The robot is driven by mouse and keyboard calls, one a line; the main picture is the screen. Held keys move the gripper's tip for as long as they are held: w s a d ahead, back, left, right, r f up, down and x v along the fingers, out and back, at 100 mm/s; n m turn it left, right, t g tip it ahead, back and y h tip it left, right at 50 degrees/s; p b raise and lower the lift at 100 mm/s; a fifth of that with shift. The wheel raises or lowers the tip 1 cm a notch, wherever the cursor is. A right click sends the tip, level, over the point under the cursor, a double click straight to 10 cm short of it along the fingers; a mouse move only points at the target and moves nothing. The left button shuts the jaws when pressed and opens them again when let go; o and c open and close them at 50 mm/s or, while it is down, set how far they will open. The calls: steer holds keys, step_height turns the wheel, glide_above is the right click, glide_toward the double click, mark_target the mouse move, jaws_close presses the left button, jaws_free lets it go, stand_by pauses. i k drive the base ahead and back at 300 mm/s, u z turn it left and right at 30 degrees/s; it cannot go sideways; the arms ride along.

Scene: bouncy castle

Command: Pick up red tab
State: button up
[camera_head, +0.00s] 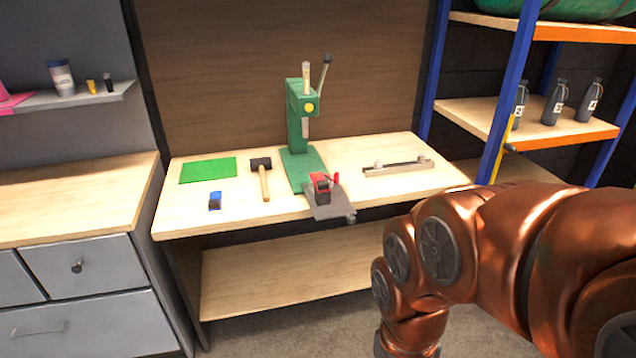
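A red piece (317,176) sits on top of a small black block at the front edge of the workbench, by the foot of the green press. A smaller red lever-like bit (336,178) sticks up just to its right. I cannot tell which of these is the red tab. The black block (322,193) rests on a dark grey plate (328,212) that juts over the bench's front edge. My copper arm fills the lower right and bends down out of the picture. My gripper is not in view.
The green press (297,130) stands behind the plate. A mallet (262,178), green mat (208,170) and blue object (215,200) lie left on the bench (390,188). A metal bar (398,166) lies right. A blue-orange rack (480,110) holds dark bottles at right.

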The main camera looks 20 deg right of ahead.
mark_target(321, 184)
steer(key=u, duration=4.15)
steer(key=k, duration=2.7)
steer(key=z, duration=1.1)
